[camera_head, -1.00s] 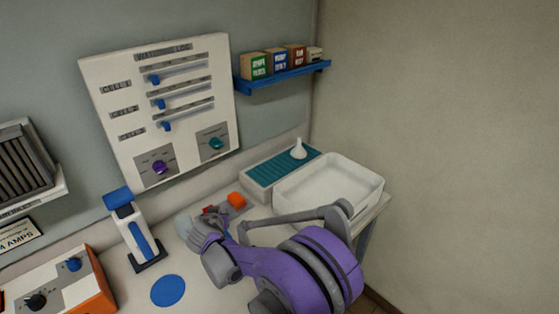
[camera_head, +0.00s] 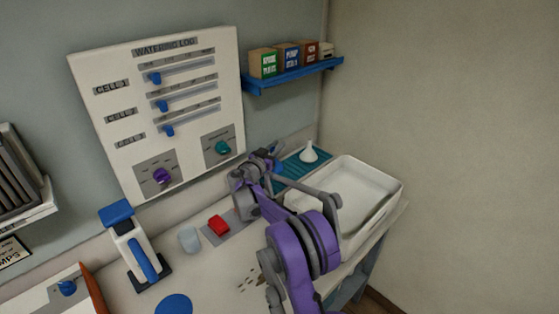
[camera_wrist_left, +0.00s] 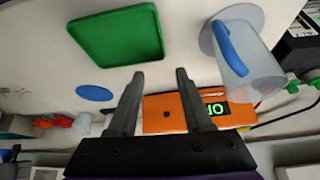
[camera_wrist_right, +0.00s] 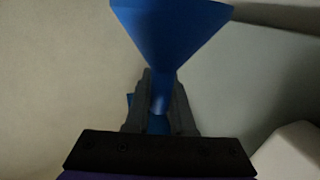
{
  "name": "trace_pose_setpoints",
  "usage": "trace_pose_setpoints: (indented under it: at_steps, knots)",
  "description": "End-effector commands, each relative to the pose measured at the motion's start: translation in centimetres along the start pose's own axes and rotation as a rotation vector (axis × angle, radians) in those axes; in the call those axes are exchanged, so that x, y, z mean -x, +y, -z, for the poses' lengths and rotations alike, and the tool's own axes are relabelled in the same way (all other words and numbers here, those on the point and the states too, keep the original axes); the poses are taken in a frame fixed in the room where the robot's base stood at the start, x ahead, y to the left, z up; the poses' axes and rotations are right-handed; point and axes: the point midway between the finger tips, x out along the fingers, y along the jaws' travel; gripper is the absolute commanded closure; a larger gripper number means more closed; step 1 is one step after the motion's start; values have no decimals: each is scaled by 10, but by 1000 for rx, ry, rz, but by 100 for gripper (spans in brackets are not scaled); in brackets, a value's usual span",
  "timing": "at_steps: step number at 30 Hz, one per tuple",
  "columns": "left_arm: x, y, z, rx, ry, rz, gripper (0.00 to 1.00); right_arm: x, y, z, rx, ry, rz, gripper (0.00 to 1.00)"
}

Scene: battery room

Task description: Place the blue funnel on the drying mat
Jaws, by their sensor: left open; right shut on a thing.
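My right gripper (camera_head: 266,158) is shut on the blue funnel (camera_wrist_right: 172,35). In the right wrist view the fingers grip its narrow stem and the wide cone points away from the palm. In the head view the gripper hangs at the left end of the teal drying mat (camera_head: 296,168) and hides part of it; only a little of the funnel shows. Whether the funnel touches the mat cannot be told. A white funnel (camera_head: 309,153) stands on the mat's far part. My left gripper (camera_wrist_left: 158,74) is open and empty, seen only in the left wrist view.
A white basin (camera_head: 382,193) stands right of the mat, close to my right arm. A red block (camera_head: 218,225) and a pale cup (camera_head: 189,240) are on the counter to the left. A blue shelf (camera_head: 300,74) with boxes hangs above.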

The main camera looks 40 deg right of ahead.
Motion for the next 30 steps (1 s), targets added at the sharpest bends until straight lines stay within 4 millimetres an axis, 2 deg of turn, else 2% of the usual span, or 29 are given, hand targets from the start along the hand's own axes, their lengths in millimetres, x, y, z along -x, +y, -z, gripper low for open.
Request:
trace_pose_setpoints:
  at_steps: [7, 12, 24, 25, 30]
  knots:
    - [-1, 0, -1, 0, -1, 0, 50, 0, -1, -22, 0, -1, 1, 100]
    - [-2, 0, -2, 0, -2, 0, 50, 0, -1, -46, 0, -1, 1, 100]
    - [-3, 0, -4, 0, -3, 0, 50, 1, -1, -52, 0, -1, 1, 100]
    - [-3, 0, -4, 0, -3, 0, 50, 1, -1, -53, 0, -1, 1, 76]
    - [-3, 0, -3, 0, -3, 0, 50, 1, -1, -52, 0, -1, 1, 48]
